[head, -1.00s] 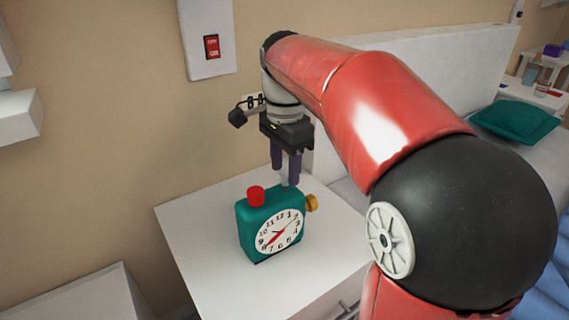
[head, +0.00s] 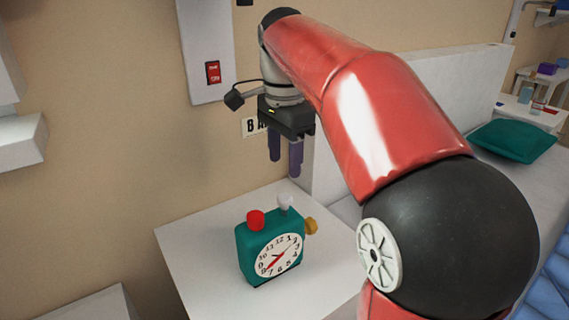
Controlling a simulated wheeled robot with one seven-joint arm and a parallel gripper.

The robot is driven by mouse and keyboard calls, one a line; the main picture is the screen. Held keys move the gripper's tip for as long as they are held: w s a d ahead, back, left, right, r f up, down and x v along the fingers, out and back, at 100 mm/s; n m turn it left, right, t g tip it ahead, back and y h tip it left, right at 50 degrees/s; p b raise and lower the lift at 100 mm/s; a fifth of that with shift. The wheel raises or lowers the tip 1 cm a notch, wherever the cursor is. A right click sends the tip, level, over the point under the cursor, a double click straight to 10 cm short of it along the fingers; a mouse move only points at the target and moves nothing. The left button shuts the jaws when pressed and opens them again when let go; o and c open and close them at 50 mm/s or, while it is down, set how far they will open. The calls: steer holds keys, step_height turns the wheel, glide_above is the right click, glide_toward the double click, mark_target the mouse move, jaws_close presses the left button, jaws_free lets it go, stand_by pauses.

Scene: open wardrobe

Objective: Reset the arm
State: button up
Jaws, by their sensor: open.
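My gripper (head: 285,167) points down above and behind the alarm clock, with its two purple fingers apart and nothing between them. The green alarm clock (head: 246,247) stands upright on the white bedside table (head: 200,254). It has a white dial, a red knob (head: 255,220) and a white knob (head: 285,202) on top, and a yellow knob (head: 310,226) on its right side. The fingertips are clear of the clock. My red arm reaches in from the right and hides part of the bed.
A bed with a white headboard (head: 420,88) and a green pillow (head: 513,141) is at the right. A white wall panel with a red switch (head: 213,72) is behind, at the left. White shelves (head: 18,143) jut in at the left edge. The left part of the tabletop is clear.

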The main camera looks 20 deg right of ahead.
steer(key=s+f+n+t, duration=0.5)
steer(key=s+f+n, duration=0.9)
steer(key=s, duration=0.3)
steer(key=shift+s+f+n+t, duration=0.3)
steer(key=shift+f, duration=0.15)
